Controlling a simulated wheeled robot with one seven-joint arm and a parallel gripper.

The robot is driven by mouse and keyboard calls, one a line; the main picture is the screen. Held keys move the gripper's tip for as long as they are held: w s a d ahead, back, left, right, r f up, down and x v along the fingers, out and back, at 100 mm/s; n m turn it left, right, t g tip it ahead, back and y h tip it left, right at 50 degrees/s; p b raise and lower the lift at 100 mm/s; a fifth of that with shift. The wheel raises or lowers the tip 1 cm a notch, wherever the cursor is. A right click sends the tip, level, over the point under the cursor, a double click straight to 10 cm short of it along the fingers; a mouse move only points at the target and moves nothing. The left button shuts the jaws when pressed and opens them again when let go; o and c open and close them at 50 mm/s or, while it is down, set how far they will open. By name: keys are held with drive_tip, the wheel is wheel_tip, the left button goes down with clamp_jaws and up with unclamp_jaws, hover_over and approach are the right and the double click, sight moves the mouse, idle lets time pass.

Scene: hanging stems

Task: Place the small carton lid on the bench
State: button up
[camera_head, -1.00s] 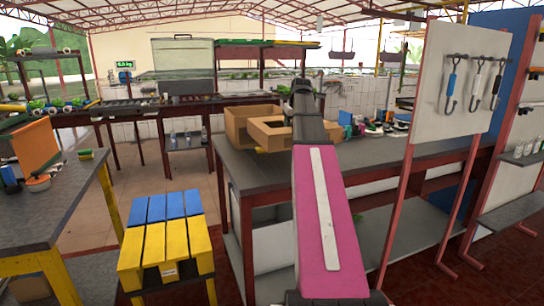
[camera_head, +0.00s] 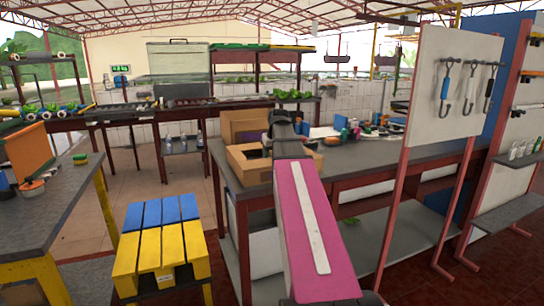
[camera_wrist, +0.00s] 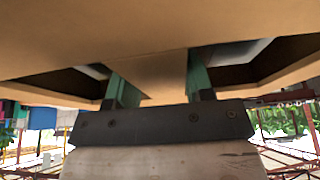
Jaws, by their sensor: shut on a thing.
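The small carton lid is a tan cardboard piece with dark openings. In the head view the lid (camera_head: 247,167) is at the left end of the grey bench (camera_head: 375,157), in front of a taller brown carton (camera_head: 228,125). In the wrist view the lid (camera_wrist: 130,32) fills the top of the picture. My gripper (camera_wrist: 155,80) is shut on the lid, its green fingers either side of a middle cardboard strip. My arm hides part of the lid in the head view. I cannot tell whether the lid touches the bench top.
Bottles and small goods (camera_head: 350,130) stand on the bench right of the lid. A white panel with hooks (camera_head: 455,85) rises at the right. A yellow and blue slatted stool (camera_head: 160,240) stands at the front left. The bench's front middle is clear.

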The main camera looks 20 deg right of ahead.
drive_tip(key=shift+f, duration=0.4)
drive_tip(key=shift+f, duration=0.1)
drive_tip(key=o, duration=1.1)
drive_tip(key=shift+o, duration=0.2)
drive_tip(key=v, duration=1.2)
